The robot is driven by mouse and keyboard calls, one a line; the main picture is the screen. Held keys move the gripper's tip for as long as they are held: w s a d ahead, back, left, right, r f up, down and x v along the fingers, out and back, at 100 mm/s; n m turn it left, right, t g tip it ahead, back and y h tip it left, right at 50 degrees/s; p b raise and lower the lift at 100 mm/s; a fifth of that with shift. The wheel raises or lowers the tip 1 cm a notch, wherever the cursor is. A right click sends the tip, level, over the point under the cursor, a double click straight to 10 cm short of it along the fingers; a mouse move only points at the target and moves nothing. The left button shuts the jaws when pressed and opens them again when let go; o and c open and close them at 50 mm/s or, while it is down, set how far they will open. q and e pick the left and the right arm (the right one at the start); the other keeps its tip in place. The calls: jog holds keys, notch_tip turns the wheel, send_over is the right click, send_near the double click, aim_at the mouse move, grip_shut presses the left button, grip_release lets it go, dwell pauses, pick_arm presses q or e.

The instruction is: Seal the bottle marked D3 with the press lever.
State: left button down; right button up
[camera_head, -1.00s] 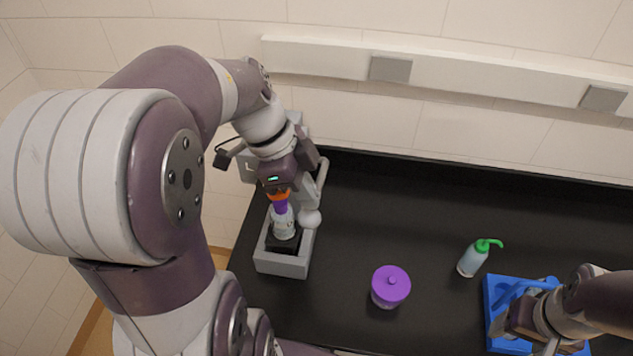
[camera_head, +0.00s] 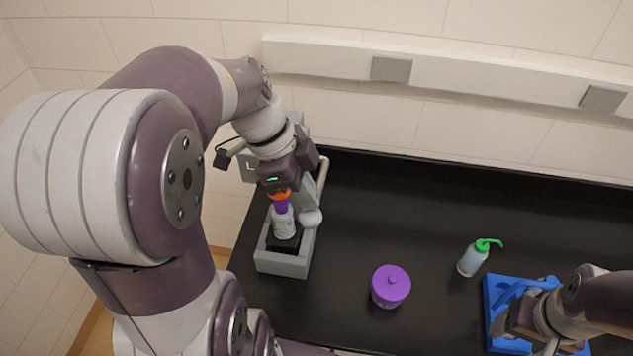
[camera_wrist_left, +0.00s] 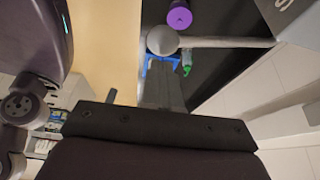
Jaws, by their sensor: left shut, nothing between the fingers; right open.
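A white bottle (camera_head: 284,224) with a purple top (camera_head: 281,207) stands upright on the base of the grey press (camera_head: 283,263). An orange part (camera_head: 279,194) shows just above the top; I cannot tell whether they touch. I cannot read the bottle's label. The press lever's pale ball knob (camera_head: 312,218) is beside the bottle, to its right. My left gripper (camera_head: 307,190) is shut and empty, just above the knob, and hides part of the press. In the left wrist view the knob (camera_wrist_left: 162,40) lies just beyond the shut fingertips (camera_wrist_left: 160,65). My right gripper (camera_head: 522,328) is open at the lower right.
A purple-lidded jar (camera_head: 390,287) stands right of the press. A wash bottle with a green spout (camera_head: 473,258) stands further right. A blue rack (camera_head: 497,292) is partly behind my right gripper. The black bench (camera_head: 400,220) is clear between. A wall rail (camera_head: 450,75) runs behind.

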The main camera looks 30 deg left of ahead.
aim_at(308, 213)
pick_arm(q)
jog(key=shift+s+f+b, duration=0.1)
jog(key=shift+f+b, duration=1.3)
jog(key=shift+f, duration=1.35)
notch_tip(308, 213, down, 5)
jog(key=shift+f+b, duration=0.2)
jog(key=shift+b, duration=0.95)
notch_tip(308, 213, up, 6)
jog(key=p, duration=0.6)
jog(key=shift+f+p, duration=0.2)
jog(key=shift+p, duration=0.2)
jog(key=shift+w+r, duration=0.2)
jog(key=shift+r, duration=0.35)
jog(key=shift+s+r, duration=0.1)
jog(key=shift+r, duration=4.6)
